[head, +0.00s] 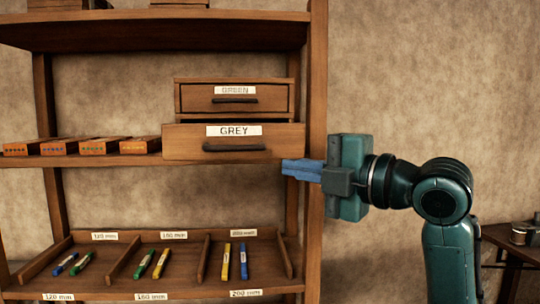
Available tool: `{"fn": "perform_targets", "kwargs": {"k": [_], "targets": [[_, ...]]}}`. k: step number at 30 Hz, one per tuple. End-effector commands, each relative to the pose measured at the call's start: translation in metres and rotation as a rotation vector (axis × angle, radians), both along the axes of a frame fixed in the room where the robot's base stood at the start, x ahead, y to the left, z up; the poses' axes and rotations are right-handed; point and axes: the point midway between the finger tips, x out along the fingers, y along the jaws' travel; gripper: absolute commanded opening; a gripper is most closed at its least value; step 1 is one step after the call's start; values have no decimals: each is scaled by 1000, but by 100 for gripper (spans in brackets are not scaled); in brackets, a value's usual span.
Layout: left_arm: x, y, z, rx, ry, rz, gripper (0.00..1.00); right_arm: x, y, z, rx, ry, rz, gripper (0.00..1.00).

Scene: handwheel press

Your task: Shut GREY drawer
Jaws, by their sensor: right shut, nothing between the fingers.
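The GREY drawer (184,143) is the lower of two small wooden drawers on the shelf unit. Its front stands out further than the GREEN drawer (194,100) above it, and a dark gap shows over its top edge. It has a white GREY label and a dark bar handle (234,148). My right gripper (285,168) is shut and empty, its blue fingers pointing left, near the lower right corner of the GREY drawer. I cannot tell whether the fingertips touch it. My left gripper is not in view.
The shelf's right upright (317,60) stands behind my right gripper. Several wooden blocks (60,147) sit left of the drawers. A divided tray (190,280) below holds coloured sticks. A dark table (510,240) with a small can is at the right.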

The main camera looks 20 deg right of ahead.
Motion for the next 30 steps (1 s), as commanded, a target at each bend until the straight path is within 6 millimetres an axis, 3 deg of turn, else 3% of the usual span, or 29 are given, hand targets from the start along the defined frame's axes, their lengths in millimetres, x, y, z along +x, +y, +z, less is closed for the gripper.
{"fn": "perform_targets", "kwargs": {"k": [7,13,18,30], "targets": [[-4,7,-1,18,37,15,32,47,27,3,4,2,4,0],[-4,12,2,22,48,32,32,74,18,2,4,2,0,0],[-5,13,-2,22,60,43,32,83,15,0,2,1,0,0],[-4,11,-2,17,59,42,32,84,13,-1,0,0,-1,0]]}}
